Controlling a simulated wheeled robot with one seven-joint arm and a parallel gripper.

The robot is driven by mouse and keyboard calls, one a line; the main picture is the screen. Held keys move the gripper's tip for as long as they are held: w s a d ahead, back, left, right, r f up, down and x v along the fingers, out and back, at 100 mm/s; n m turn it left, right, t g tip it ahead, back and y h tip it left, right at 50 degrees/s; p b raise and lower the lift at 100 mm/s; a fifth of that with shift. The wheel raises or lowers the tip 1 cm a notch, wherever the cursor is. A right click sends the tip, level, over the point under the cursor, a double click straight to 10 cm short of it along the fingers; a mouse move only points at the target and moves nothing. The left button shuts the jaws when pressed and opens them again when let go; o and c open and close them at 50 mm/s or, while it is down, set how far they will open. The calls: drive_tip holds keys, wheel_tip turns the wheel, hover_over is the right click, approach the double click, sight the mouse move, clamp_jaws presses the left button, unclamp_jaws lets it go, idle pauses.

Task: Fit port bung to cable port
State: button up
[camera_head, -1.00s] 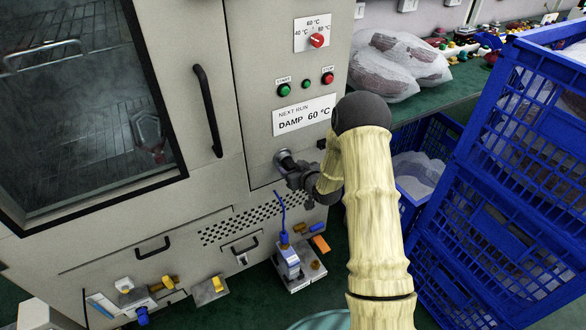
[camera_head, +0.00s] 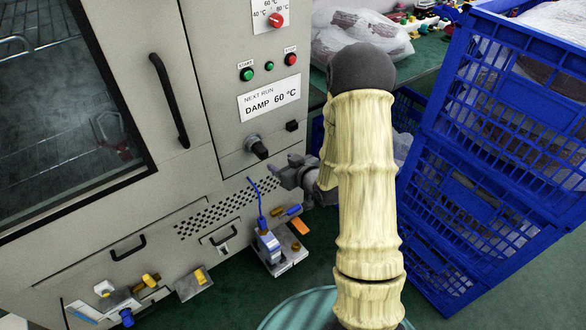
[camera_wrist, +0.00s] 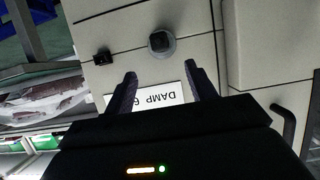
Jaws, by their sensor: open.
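The port bung (camera_head: 259,150) is a dark plug on the front of the grey cabinet, below the DAMP 60 °C label. It sits in the round grey cable port (camera_head: 251,141) and its dark end sticks out. The wrist view shows the bung (camera_wrist: 160,41) end-on, with the port's grey ring (camera_wrist: 171,50) around it. How deep it sits is not clear. My gripper (camera_head: 281,174) is just right of and below the bung, apart from it. In the wrist view my gripper (camera_wrist: 160,82) has its two fingers spread, with nothing between them.
A small black block (camera_head: 292,126) juts from the panel right of the port. Start and stop buttons and the label (camera_head: 270,100) are above. Stacked blue crates (camera_head: 470,200) stand close to the right. A small device with a blue cable (camera_head: 268,243) stands below.

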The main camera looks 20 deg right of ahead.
drive_tip(key=v, duration=0.5)
drive_tip(key=shift+w, duration=0.1)
idle(0.5)
drive_tip(key=s+a+r+m+g+h, duration=0.1)
drive_tip(key=s+a+r+g+h, duration=0.1)
drive_tip(key=s+g, duration=0.3)
drive_tip(key=s+a+r+m+g+h, duration=0.2)
drive_tip(key=s+r+g, duration=0.2)
drive_tip(key=s, duration=0.8)
drive_tip(key=shift+s+r+m+g, duration=0.3)
drive_tip(key=shift+s+g, duration=0.05)
drive_tip(key=shift+g, duration=0.25)
